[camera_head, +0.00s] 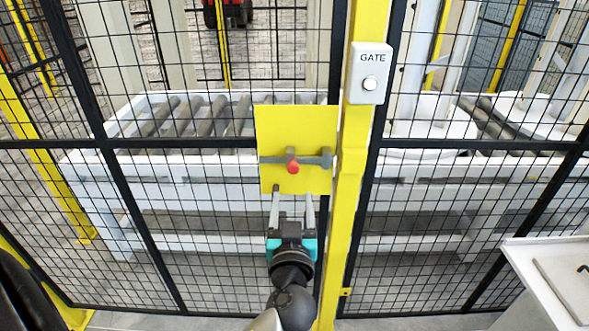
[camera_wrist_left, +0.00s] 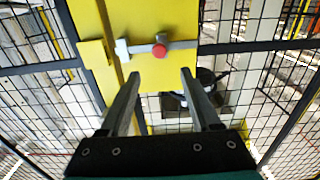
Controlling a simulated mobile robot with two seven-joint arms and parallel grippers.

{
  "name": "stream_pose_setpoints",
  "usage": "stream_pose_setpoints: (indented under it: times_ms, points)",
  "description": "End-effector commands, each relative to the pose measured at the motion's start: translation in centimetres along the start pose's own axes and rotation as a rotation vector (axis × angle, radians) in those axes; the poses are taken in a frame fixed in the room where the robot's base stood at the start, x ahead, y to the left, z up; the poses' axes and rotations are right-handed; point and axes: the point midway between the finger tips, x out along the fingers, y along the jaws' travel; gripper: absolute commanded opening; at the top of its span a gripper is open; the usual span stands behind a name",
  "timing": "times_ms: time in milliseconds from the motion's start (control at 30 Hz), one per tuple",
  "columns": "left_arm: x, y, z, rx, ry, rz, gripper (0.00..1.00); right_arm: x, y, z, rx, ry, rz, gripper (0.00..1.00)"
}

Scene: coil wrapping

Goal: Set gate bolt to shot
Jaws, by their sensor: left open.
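The gate bolt is a grey bar with a red knob (camera_head: 292,167) on a yellow plate (camera_head: 283,122) fixed to the mesh gate. The bar lies level, and its right end is near the plate's right edge, beside the yellow post (camera_head: 353,150). I cannot tell whether it reaches into the post. In the left wrist view the red knob (camera_wrist_left: 159,50) shows just beyond the fingertips. My left gripper (camera_head: 292,193) is open and empty, its two fingers pointing at the plate just below the knob. They look apart from the knob. My right gripper is not in view.
A white box marked GATE (camera_head: 371,73) with a round button sits on the post. Behind the mesh stands a white roller conveyor (camera_head: 185,165). A pale cabinet or table (camera_head: 545,270) stands at the lower right, on my side of the fence.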

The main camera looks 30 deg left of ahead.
Motion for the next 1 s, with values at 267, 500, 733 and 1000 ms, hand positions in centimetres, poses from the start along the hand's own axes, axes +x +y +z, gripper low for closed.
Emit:
stream_pose_setpoints:
  times_ms: [267,500,733,1000]
  points:
    - [5.4,0.0,-0.3,0.002,0.003,0.001,0.64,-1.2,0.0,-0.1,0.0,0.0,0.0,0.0]
    - [8.6,0.1,-0.1,0.002,0.001,0.001,0.64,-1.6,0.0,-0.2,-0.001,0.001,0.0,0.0]
    - [9.8,0.1,0.1,0.0,-0.002,0.001,0.64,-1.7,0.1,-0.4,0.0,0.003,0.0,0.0]
    - [9.8,0.1,0.1,0.0,-0.001,0.002,0.64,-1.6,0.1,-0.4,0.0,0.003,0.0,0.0]
